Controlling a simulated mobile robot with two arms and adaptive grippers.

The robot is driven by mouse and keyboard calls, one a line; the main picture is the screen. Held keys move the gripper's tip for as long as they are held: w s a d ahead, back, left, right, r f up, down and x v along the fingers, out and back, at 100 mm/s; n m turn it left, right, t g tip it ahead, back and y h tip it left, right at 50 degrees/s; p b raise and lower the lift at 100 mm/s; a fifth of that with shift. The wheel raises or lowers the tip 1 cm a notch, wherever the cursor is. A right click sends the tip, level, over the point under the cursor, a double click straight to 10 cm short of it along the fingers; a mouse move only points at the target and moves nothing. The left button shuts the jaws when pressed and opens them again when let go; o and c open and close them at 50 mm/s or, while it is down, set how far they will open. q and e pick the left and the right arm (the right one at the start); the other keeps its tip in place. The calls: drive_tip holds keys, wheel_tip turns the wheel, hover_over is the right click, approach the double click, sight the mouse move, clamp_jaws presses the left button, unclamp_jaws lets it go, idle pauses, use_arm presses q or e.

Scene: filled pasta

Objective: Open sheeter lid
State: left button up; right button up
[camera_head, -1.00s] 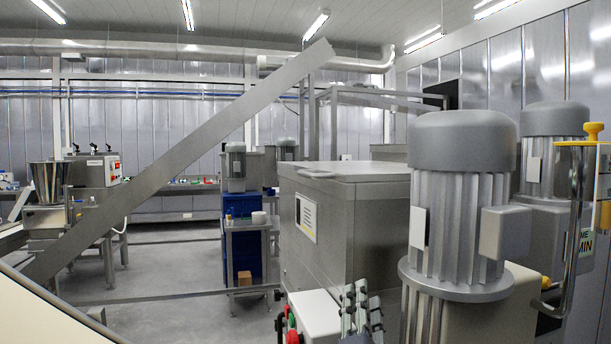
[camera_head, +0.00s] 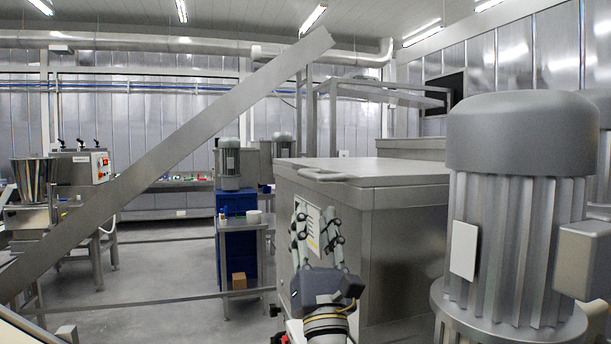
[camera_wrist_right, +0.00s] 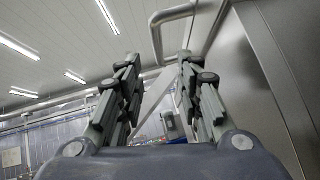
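The sheeter is a large steel box (camera_head: 405,250) right of centre in the head view. Its flat lid (camera_head: 390,170) lies shut on top. A grey handle (camera_head: 322,174) sticks out from the lid's near left edge. My right gripper (camera_head: 317,210) points up beside the box's left face, below the handle. In the right wrist view, the gripper's fingers (camera_wrist_right: 158,60) are apart with nothing between them. The curved handle (camera_wrist_right: 172,13) shows beyond the fingertips, apart from them. My left gripper is not in view.
A big grey ribbed motor (camera_head: 520,210) stands close on the right. A long slanted steel beam (camera_head: 165,165) crosses the left side. A small steel table (camera_head: 245,224) with blue bins stands behind, left of the box. Open floor (camera_head: 165,265) lies to the left.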

sight(308, 175)
drive_tip(key=p+x, duration=0.3)
drive_tip(key=x, duration=0.6)
drive_tip(key=shift+w+a+r, duration=0.1)
drive_tip(key=shift+w+r, duration=0.05)
drive_tip(key=shift+r, duration=0.2)
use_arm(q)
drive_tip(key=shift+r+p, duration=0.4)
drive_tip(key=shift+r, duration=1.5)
use_arm(e)
drive_tip(key=shift+w+r, duration=0.5)
drive_tip(key=shift+w, duration=0.05)
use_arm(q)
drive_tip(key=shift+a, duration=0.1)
use_arm(e)
clamp_jaws()
